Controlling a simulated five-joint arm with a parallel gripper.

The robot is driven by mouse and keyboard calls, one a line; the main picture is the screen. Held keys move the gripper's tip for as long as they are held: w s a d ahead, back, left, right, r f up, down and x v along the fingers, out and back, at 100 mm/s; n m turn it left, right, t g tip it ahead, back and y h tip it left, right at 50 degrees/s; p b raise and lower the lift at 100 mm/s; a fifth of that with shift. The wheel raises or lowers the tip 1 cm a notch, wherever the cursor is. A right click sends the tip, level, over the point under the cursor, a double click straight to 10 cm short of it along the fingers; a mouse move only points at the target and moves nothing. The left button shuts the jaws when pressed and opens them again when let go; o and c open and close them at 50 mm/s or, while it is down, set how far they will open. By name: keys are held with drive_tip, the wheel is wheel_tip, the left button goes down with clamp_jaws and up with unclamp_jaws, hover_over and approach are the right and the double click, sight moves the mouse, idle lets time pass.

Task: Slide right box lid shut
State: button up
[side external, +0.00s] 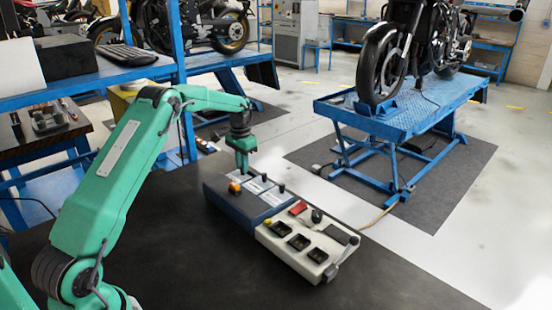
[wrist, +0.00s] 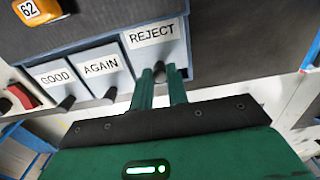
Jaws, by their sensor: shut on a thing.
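The blue-grey box (side external: 232,208) sits on the dark table with a row of three labelled lids. In the wrist view, the right lid (wrist: 172,54) reads REJECT, the middle lid (wrist: 110,82) AGAIN and the left lid (wrist: 62,88) GOOD. Each has a dark knob. The REJECT lid sits farther up the picture than the other two. My gripper (side external: 243,172) reaches down at the box's far end. In the wrist view, my gripper (wrist: 162,74) is shut on the REJECT lid's knob (wrist: 159,72). The fingers partly hide that knob. No open gap shows clearly.
A cream panel (side external: 300,262) with dark square recesses and a red switch (side external: 298,208) adjoins the box. An orange part (wrist: 38,8) marked 62 is on the box. The dark table (side external: 170,225) is clear left of the box. A motorcycle lift (side external: 400,115) stands beyond.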

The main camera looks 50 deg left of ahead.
drive_tip(key=shift+w+r, duration=0.1)
drive_tip(key=shift+w, duration=1.25)
drive_tip(key=o, duration=0.6)
drive_tip(key=shift+o, duration=0.3)
drive_tip(key=shift+r, duration=0.1)
wheel_tip(320, 180, up, 7)
drive_tip(key=shift+f, duration=0.2)
